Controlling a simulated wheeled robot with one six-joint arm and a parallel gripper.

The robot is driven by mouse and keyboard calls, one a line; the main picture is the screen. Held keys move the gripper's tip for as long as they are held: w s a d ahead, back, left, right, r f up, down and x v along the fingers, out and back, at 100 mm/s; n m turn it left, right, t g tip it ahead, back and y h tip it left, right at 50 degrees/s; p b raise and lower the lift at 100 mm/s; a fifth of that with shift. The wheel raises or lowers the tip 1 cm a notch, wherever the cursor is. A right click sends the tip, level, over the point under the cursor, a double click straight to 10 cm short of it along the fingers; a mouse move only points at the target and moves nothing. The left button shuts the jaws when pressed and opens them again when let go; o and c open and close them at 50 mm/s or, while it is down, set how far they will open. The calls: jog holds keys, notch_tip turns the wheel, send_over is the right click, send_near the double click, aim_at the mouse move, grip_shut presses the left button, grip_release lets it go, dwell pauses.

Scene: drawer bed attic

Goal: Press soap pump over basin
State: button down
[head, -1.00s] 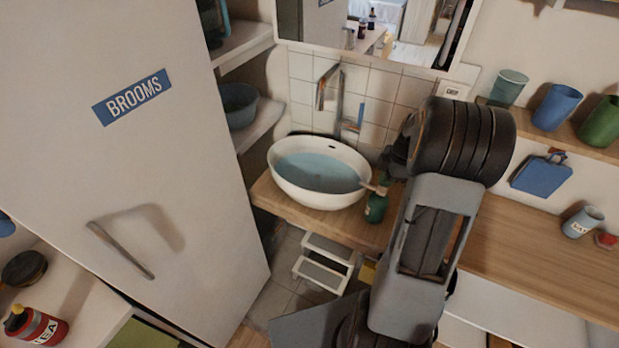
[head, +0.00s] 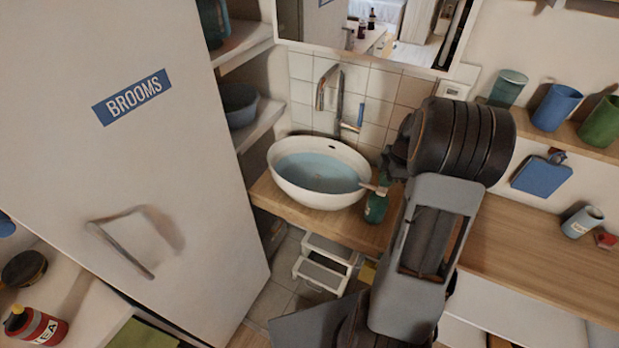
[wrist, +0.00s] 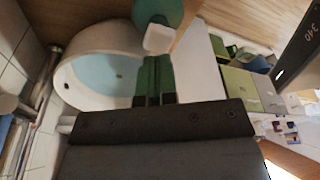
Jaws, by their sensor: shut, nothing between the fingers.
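The soap pump is a green bottle (head: 375,208) standing on the wooden counter at the right side of the basin. Its pale spout (head: 371,187) points left toward the basin's rim. The white oval basin (head: 319,198) holds blue water. My gripper (head: 386,180) is just above the bottle's top and partly hides it. In the wrist view, my gripper's fingers (wrist: 154,60) are shut and empty, with tips close to the pale pump head (wrist: 158,40). The green bottle (wrist: 157,12) shows beyond it. I cannot tell whether the tips touch the pump head.
A faucet (head: 340,100) rises behind the basin. A shelf with cups (head: 557,106) and a blue hanging board (head: 541,174) are at the right. A white step stool (head: 324,264) stands below the counter. The counter right of my arm is mostly clear.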

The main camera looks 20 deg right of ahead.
aim_at(382, 190)
jog(key=shift+f, duration=0.2)
jog(key=shift+f+b, duration=1.45)
jog(key=shift+b, duration=0.05)
jog(key=shift+r, duration=0.15)
jog(key=shift+r+p, duration=0.9)
jog(key=shift+r, duration=0.55)
jog(key=shift+f, duration=0.25)
